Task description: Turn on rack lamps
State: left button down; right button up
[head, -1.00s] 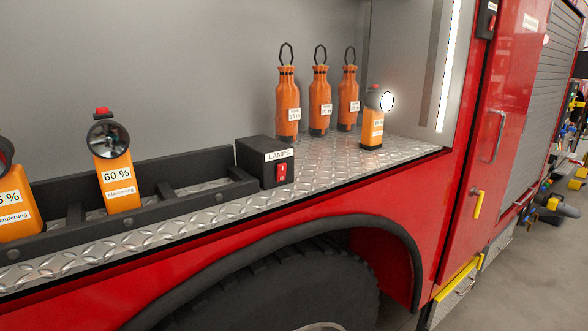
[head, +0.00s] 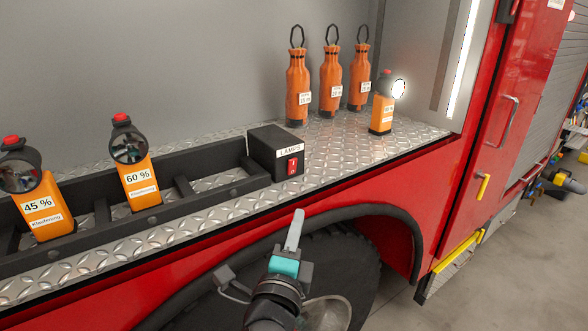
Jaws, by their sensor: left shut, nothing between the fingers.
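A black switch box (head: 275,154) labelled LAMPS stands on the diamond-plate shelf at the right end of the black rack (head: 215,182). Its red rocker switch (head: 292,165) faces the front. Two orange lamps, marked 45 % (head: 45,208) and 60 % (head: 138,182), stand in the rack with dark lenses. A third orange lamp (head: 382,113) stands on the shelf to the right, its lens bright. My left gripper (head: 295,230) is shut and empty, below and in front of the switch box, before the wheel arch, apart from the switch. My right gripper is not in view.
Three orange bottles (head: 331,82) with loops on top stand behind the box to the right. The shelf's front edge (head: 350,162) lies above the black wheel arch (head: 400,222). The shelf right of the box is mostly clear.

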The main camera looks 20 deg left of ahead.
pick_arm(q)
jog(key=shift+s+a+r, duration=0.1)
jog(key=shift+r, duration=0.55)
jog(key=p, duration=0.1)
send_near(297, 161)
jog(key=w+d, duration=0.2)
jog(key=w, duration=0.1)
jog(key=shift+w+d+f, duration=0.1)
jog(key=shift+d+f, duration=0.05)
jog(key=shift+d, duration=0.15)
jog(key=shift+w+a+r+p, duration=0.25)
jog(key=shift+w+a+p, duration=0.45)
jog(key=shift+w+a, duration=0.65)
jog(key=shift+a, duration=0.2)
